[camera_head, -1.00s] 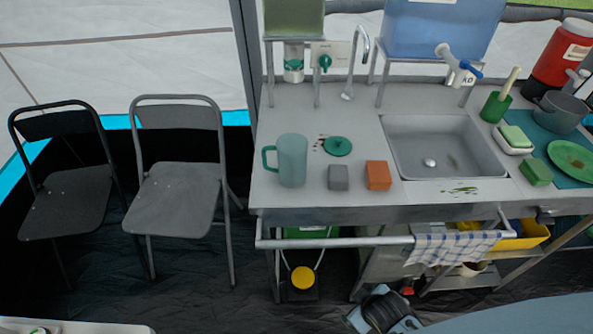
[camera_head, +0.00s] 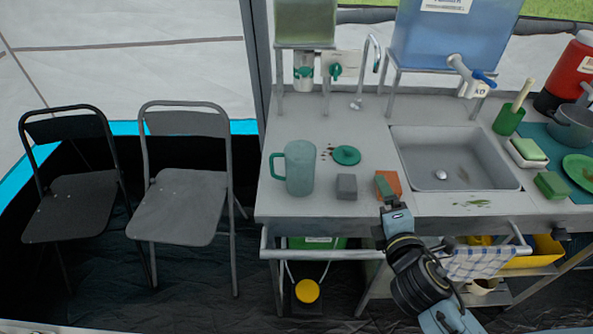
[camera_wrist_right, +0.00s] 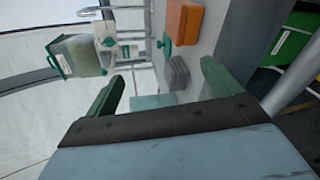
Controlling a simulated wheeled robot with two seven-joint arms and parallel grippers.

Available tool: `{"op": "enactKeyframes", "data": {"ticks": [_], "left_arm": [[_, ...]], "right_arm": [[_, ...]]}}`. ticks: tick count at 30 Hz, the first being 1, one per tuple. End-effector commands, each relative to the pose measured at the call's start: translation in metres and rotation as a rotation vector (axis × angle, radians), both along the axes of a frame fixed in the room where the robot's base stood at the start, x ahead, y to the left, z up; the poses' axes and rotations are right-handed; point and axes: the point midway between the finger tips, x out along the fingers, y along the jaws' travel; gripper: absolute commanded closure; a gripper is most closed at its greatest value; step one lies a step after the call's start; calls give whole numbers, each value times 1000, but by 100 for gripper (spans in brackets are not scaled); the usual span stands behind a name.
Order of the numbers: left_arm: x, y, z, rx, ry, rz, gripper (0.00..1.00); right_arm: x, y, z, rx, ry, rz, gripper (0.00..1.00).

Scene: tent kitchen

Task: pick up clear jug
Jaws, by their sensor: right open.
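The clear jug (camera_head: 300,168), tinted teal with a handle on its left, stands upright on the left part of the metal counter. Its green lid (camera_head: 346,155) appears to lie to its right. My right gripper (camera_head: 384,187) is at the counter's front edge, in front of the orange block and right of the jug, apart from it. In the right wrist view my right gripper (camera_wrist_right: 158,82) has its green fingers spread and empty. A teal patch low between them looks like the jug (camera_wrist_right: 152,102), partly hidden by the gripper body. My left gripper is not in view.
A grey block (camera_head: 346,187) and an orange block (camera_head: 393,182) sit between the jug and the sink (camera_head: 455,160). A tap (camera_head: 368,70) and raised water tanks stand behind. A front rail (camera_head: 325,254) runs below the counter edge. The jug's left side is clear.

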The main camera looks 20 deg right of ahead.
Motion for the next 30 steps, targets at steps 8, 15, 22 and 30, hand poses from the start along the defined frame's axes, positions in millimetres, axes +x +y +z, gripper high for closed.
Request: {"op": "enactKeyframes", "data": {"ticks": [8,15,22,30], "left_arm": [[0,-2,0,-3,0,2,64],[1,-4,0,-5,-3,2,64],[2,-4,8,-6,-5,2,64],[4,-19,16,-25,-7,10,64]], "right_arm": [[30,50,21,-866,-199,434,10],[30,78,7,-1258,-282,637,10],[50,90,6,-1312,-297,665,10],[93,108,5,-1309,-297,664,10]]}}
